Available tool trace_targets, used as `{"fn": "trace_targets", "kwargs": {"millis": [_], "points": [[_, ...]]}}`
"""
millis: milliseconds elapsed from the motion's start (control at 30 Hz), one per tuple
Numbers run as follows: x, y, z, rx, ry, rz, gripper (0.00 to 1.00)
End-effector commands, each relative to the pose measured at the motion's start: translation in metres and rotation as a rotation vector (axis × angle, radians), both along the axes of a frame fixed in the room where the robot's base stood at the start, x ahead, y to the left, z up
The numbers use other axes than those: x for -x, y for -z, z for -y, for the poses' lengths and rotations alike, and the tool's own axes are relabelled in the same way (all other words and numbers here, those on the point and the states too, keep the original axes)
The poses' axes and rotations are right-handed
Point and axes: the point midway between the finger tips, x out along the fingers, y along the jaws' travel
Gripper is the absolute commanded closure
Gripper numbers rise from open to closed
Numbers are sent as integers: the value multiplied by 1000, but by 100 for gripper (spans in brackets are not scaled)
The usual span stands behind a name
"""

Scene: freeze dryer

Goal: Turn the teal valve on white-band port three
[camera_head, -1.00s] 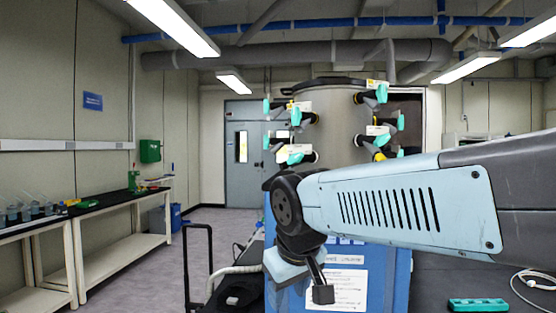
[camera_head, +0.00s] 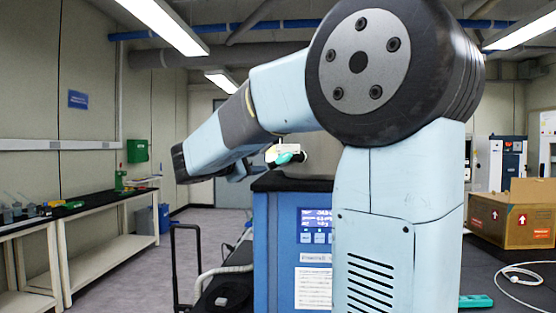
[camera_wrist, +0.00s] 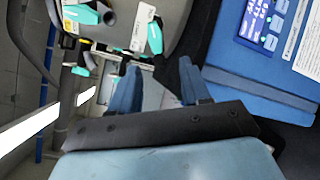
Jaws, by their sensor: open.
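Several teal valves on ports of the grey drum show in the wrist view, which is turned on its side: one at the upper left (camera_wrist: 82,14), one near the top middle (camera_wrist: 155,38) and one lower left (camera_wrist: 80,72). White labels sit by them, but their print is too small to read, so I cannot tell which is port three. My gripper (camera_wrist: 158,78) is open, its two blue fingers apart and nothing clearly between them. In the head view one teal valve (camera_head: 287,157) with a white label shows under my arm. My arm hides most of the drum there.
The blue dryer cabinet (camera_head: 262,240) stands below the drum, with a lit display (camera_head: 315,222). A cardboard box (camera_head: 515,215) and white cable (camera_head: 520,272) lie at the right. Benches (camera_head: 110,200) line the left wall. The floor between the benches and cabinet has free room.

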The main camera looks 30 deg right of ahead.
Motion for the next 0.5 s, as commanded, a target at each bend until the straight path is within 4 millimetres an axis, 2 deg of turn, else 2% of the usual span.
{"fn": "trace_targets", "kwargs": {"millis": [133,233,500], "points": [[-8,-5,2,30,-4,0,53],[-12,-5,11,31,-3,2,53],[-32,-4,53,29,-2,-1,53]]}}
